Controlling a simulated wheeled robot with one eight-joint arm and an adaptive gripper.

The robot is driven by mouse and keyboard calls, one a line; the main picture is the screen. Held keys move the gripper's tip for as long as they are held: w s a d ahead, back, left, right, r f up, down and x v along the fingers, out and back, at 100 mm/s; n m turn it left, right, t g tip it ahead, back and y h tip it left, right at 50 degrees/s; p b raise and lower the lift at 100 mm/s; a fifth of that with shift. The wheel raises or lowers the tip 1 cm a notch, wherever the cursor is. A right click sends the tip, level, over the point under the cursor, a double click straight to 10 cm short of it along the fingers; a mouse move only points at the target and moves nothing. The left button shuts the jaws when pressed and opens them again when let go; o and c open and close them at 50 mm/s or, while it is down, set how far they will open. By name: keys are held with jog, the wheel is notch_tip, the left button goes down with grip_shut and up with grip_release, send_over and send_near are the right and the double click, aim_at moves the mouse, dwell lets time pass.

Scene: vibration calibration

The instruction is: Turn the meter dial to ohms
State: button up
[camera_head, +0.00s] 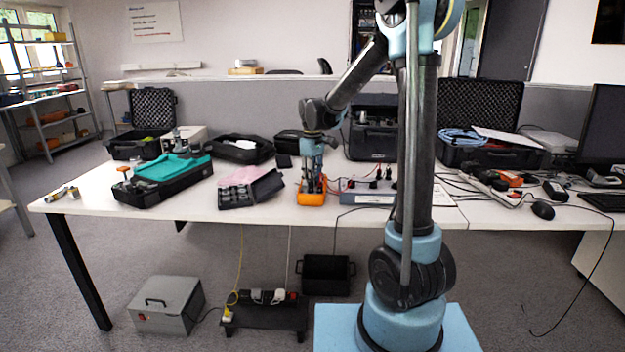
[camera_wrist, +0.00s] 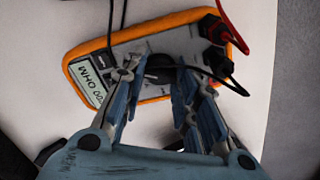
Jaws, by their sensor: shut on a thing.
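The meter is an orange-rimmed grey multimeter (camera_head: 311,198) lying on the white table near its front edge. In the wrist view the meter (camera_wrist: 145,37) shows its display (camera_wrist: 90,80) at the left and red and black probe plugs (camera_wrist: 214,40) at the upper right. My gripper (camera_wrist: 152,82) is over the middle of the meter, its fingers on either side of the dark round dial (camera_wrist: 160,64), shut on it. The fingers partly cover the dial, so its pointer and setting cannot be read. In the head view my gripper (camera_head: 313,182) reaches straight down onto the meter.
An open black case (camera_head: 250,190) stands just left of the meter, and a grey power strip (camera_head: 366,197) with plugs is to its right. Black and red leads (camera_wrist: 234,28) run close to the fingers. Bare table (camera_head: 290,214) shows in front.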

jog(key=shift+m, duration=1)
jog(key=o, duration=1.1)
jog(key=shift+r, duration=0.1)
notch_tip(320, 180, up, 12)
jog(key=shift+w+f, duration=0.1)
jog(key=shift+f, duration=0.05)
